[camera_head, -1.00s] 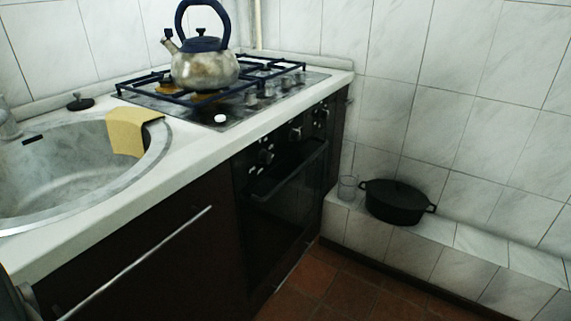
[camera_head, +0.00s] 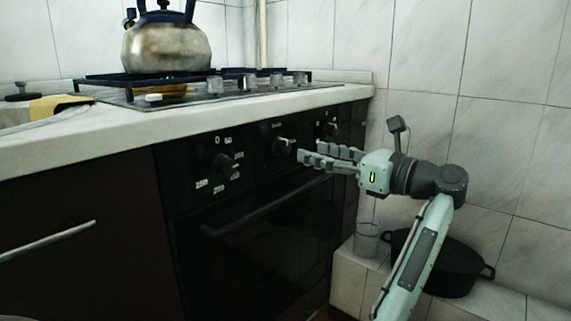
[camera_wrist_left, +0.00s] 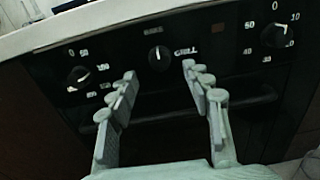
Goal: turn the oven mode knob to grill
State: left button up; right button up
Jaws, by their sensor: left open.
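The oven mode knob (camera_head: 284,147) is the middle knob on the black oven front. In the left wrist view the mode knob (camera_wrist_left: 159,59) shows a white pointer mark aimed up, with the word GRILL printed to its right. My left gripper (camera_head: 311,152) is open and empty, its fingers reaching toward the panel. In the left wrist view the gripper (camera_wrist_left: 159,72) has one fingertip on each side of the knob, with the knob between and a little beyond them. Contact cannot be made out. My right gripper is out of view.
A temperature knob (camera_head: 222,163) is left of the mode knob, and a timer knob (camera_head: 330,129) is right. The oven handle (camera_head: 262,206) runs below. The worktop edge (camera_head: 200,120) overhangs above. A kettle (camera_head: 166,47) stands on the hob; a black pot (camera_head: 452,268) sits on the ledge.

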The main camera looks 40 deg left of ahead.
aim_at(287, 147)
pick_arm(q)
jog(key=a, duration=0.5)
jog(key=a+b, duration=0.1)
jog(key=a, duration=0.1)
jog(key=shift+w+a, duration=0.25)
jog(key=shift+a, duration=0.1)
jog(key=shift+c, duration=0.5)
jog(key=c, duration=1)
